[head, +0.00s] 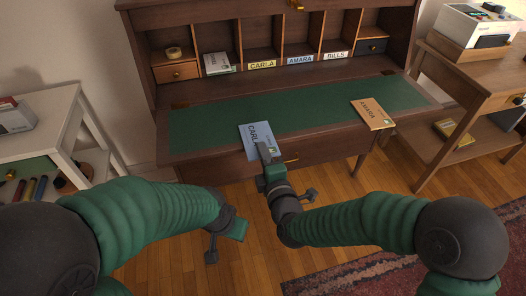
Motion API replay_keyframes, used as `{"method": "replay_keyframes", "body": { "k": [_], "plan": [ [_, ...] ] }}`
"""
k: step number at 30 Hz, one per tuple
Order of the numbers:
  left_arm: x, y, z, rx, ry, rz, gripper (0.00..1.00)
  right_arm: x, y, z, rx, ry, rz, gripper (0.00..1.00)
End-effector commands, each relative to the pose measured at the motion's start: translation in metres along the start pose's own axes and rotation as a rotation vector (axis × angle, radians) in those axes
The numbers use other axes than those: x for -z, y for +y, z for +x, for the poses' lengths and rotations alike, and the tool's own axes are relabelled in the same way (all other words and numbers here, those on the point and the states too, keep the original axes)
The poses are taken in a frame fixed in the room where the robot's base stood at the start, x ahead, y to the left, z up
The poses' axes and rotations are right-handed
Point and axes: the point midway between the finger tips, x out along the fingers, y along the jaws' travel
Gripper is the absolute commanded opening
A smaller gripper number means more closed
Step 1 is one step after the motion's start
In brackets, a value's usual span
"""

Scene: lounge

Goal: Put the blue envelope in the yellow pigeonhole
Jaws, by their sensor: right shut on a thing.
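The blue envelope (256,132), marked CARLA, is at the front edge of the desk's green writing surface, left of centre. My right gripper (265,152) is shut on its near edge. I cannot tell whether the envelope touches the desk or is just above it. The yellow pigeonhole (262,54) has a yellow CARLA label (262,65) and is at the back of the desk; its visible inside looks empty.
An orange envelope (372,112) marked AMARA lies at the right on the writing surface (310,110). Pigeonholes with AMARA (300,60) and BILLS (335,55) labels are right of the yellow one. The surface between is clear.

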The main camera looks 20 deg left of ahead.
Motion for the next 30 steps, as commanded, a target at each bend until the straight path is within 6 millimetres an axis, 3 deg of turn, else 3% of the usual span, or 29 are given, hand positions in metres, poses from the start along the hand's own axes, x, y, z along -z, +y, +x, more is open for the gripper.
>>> {"method": "replay_keyframes", "body": {
  "k": [16,30],
  "plan": [
    [0.007,0.000,-0.028,0.000,0.000,0.000,0.36,0.000,0.032,-0.028,0.000,0.000,-0.001,0.00],
    [0.007,0.000,-0.029,0.000,0.000,0.000,0.36,-0.001,0.033,-0.031,-0.002,-0.002,0.000,0.00]
  ]
}}
